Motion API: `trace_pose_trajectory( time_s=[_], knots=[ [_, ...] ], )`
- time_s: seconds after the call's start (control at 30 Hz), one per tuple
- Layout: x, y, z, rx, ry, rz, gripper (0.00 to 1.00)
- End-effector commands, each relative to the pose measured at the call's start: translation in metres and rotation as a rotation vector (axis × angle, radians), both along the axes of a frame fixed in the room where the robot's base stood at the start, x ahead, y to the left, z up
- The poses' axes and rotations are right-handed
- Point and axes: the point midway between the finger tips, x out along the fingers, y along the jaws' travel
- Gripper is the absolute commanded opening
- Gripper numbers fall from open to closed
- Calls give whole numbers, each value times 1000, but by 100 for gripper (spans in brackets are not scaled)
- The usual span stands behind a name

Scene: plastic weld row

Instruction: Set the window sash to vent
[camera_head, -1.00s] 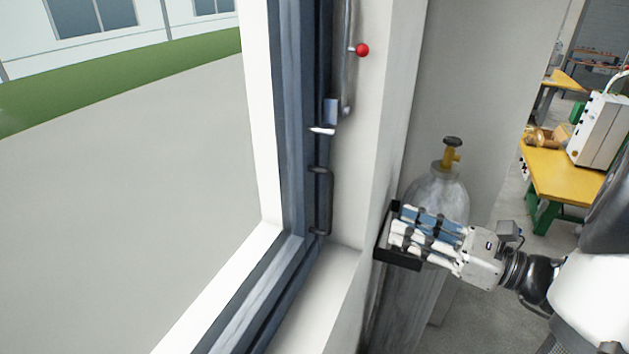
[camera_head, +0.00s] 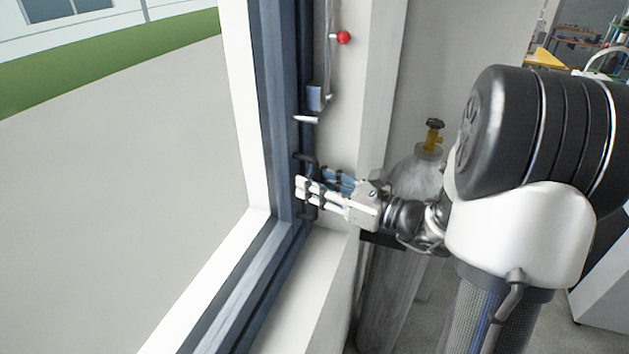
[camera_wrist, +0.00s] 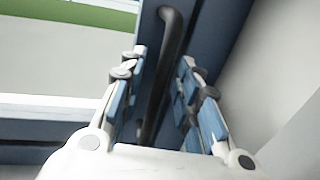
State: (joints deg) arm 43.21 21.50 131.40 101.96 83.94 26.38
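The window sash (camera_head: 280,130) is a dark blue-grey frame around a large pane, and it looks shut against its white surround. A dark bar handle (camera_head: 303,157) stands upright on the sash's right stile. In the wrist view the handle (camera_wrist: 165,60) runs between the two open fingers (camera_wrist: 160,90), with a gap on both sides. A small white lever (camera_head: 306,119) sticks out above the handle, by a blue-grey block (camera_head: 315,98).
A thin rod with a red ball knob (camera_head: 344,38) runs up the white reveal. The white sill (camera_head: 310,290) is clear.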

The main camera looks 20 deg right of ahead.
Motion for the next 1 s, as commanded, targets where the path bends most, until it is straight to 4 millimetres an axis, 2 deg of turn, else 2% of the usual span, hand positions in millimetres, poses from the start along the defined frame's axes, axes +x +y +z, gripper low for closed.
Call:
trace_pose_trajectory(
  time_s=[0.3, 0.73, 1.0],
  knots=[
    [2, 2, 0, 0, 0, 1, 30],
    [2, 2, 0, 0, 0, 1, 1],
    [2, 2, 0, 0, 0, 1, 0]
  ],
)
